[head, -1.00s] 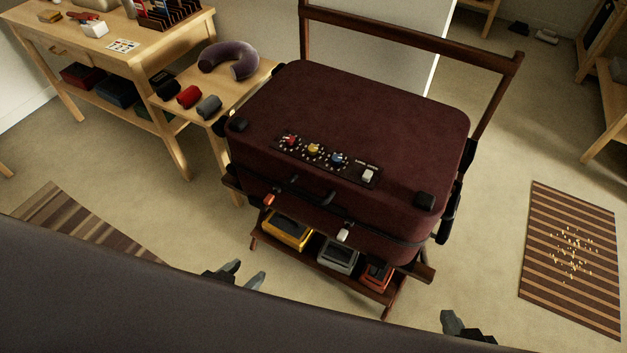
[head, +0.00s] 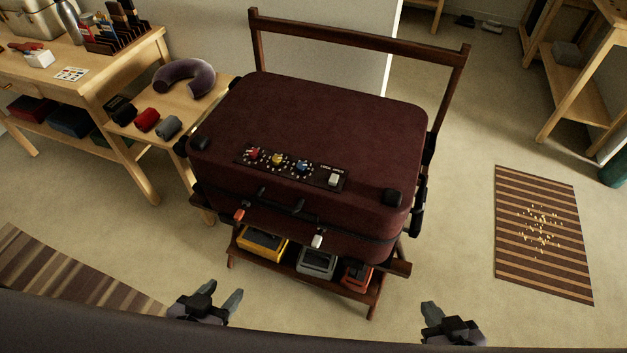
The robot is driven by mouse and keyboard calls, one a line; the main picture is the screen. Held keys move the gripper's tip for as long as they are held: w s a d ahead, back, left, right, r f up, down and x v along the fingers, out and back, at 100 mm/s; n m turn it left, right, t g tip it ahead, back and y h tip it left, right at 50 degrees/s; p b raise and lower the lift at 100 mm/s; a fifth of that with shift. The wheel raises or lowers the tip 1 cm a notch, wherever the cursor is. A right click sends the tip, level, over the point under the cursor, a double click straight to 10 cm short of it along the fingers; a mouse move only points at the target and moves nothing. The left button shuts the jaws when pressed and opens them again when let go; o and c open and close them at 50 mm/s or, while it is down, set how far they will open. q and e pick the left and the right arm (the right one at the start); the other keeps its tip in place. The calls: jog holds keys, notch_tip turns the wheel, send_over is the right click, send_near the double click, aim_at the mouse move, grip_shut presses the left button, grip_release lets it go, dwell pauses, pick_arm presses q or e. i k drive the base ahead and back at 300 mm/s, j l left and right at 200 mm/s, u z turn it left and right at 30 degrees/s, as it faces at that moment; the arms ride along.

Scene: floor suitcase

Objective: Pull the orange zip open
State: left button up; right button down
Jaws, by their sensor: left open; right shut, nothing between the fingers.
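The dark red suitcase (head: 310,120) lies flat and closed on a brown wooden rack (head: 360,38). On its front side, an orange zip pull (head: 239,215) hangs towards the left and a white zip pull (head: 317,241) hangs further right. My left gripper (head: 222,298) is open and empty, in front of and below the suitcase's left part. My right gripper (head: 434,310) is shut and empty, to the front right. Neither touches the suitcase.
Yellow (head: 262,244), grey (head: 316,260) and red (head: 357,274) items sit on the rack's lower shelf. A side table at left holds a neck pillow (head: 185,78) and small rolls. A striped mat (head: 542,232) with scattered bits lies at right. Floor around is open.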

aim_at(238, 214)
jog(key=l+u, duration=0.35)
jog(key=l, duration=0.2)
jog(key=l+u, duration=0.3)
jog(key=l, duration=0.3)
jog(key=k+l+u, duration=0.15)
jog(key=l+u, duration=0.2)
jog(key=l, duration=0.2)
